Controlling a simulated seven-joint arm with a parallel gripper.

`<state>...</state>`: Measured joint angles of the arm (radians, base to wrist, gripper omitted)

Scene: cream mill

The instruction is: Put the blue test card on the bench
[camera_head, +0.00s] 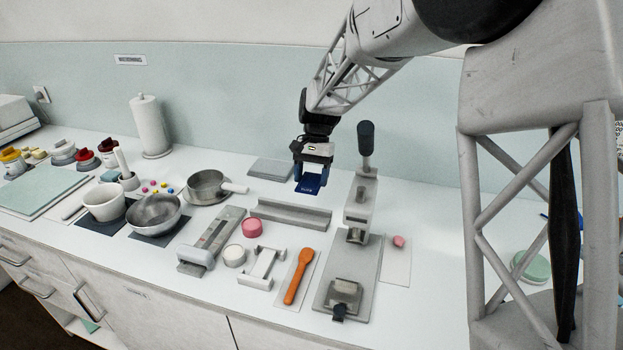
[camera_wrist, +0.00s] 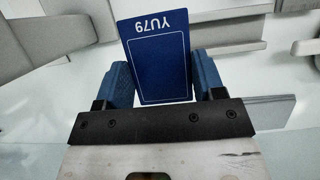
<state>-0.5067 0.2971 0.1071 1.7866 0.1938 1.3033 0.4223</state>
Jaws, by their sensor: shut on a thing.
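The blue test card (camera_head: 309,184) is in my gripper (camera_head: 308,172), which shows above the back middle of the white bench (camera_head: 430,205). In the wrist view the card (camera_wrist: 155,62) stands between the two blue fingers of my gripper (camera_wrist: 160,85), with the white marking "YU79" at its top edge. The gripper is shut on the card. In the head view the card hangs below the fingers. I cannot tell exactly how far it is from the bench top.
A grey flat plate (camera_head: 270,169) lies left of the gripper, and a grey channel-shaped holder (camera_head: 290,215) lies in front. A press with a dark handle (camera_head: 366,140) stands close on the right. A pan (camera_head: 207,184) is further left.

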